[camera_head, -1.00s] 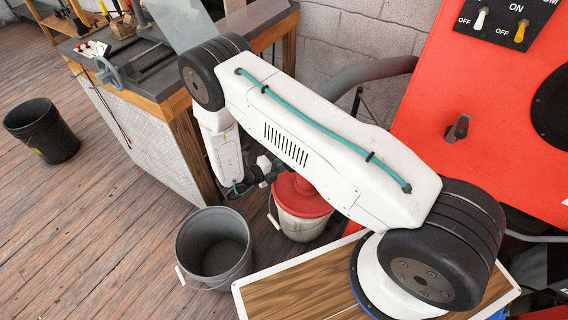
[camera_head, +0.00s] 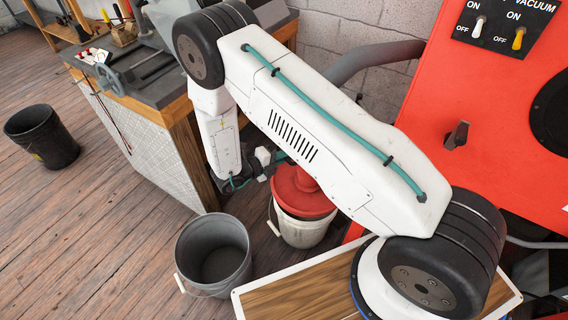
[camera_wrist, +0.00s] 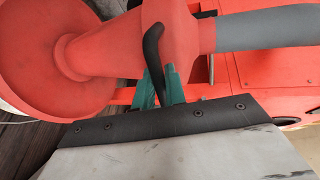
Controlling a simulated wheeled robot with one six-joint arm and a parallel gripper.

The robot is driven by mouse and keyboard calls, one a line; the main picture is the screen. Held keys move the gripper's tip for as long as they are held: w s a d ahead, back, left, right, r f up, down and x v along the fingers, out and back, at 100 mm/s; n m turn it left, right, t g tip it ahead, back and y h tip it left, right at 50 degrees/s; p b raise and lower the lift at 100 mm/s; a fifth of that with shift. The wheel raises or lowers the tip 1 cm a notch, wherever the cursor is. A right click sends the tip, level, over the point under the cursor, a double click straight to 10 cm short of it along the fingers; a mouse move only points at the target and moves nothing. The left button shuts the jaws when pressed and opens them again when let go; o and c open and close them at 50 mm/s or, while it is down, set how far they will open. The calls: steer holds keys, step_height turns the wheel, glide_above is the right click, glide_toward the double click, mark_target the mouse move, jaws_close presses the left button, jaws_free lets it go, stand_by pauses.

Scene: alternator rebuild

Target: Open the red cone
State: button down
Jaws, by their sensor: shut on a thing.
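The red cone (camera_head: 300,192) sits on top of a white bucket (camera_head: 299,233), partly hidden behind my arm in the head view. In the wrist view the red cone (camera_wrist: 85,40) shows a wide round part at the left and narrows rightward to a grey hose (camera_wrist: 262,30). A curved black handle (camera_wrist: 152,48) lies across its narrow part. The teal fingers of my gripper (camera_wrist: 160,84) are at the lower end of this handle and are shut on it. The fingertips are partly hidden by the handle. My gripper is small and unclear in the head view.
An open grey bucket (camera_head: 213,252) stands left of the white bucket. A workbench (camera_head: 160,75) stands behind and left. A red machine panel (camera_head: 430,100) with switches stands at the right. A black bucket (camera_head: 42,135) stands on open wooden floor at the left.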

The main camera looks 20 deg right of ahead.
steer(key=c, duration=1.5)
jaws_free()
steer(key=shift+c, duration=0.2)
steer(key=shift+a, duration=0.15)
steer(key=v, duration=0.7)
steer(key=shift+a, duration=0.3)
steer(key=shift+r, duration=0.1)
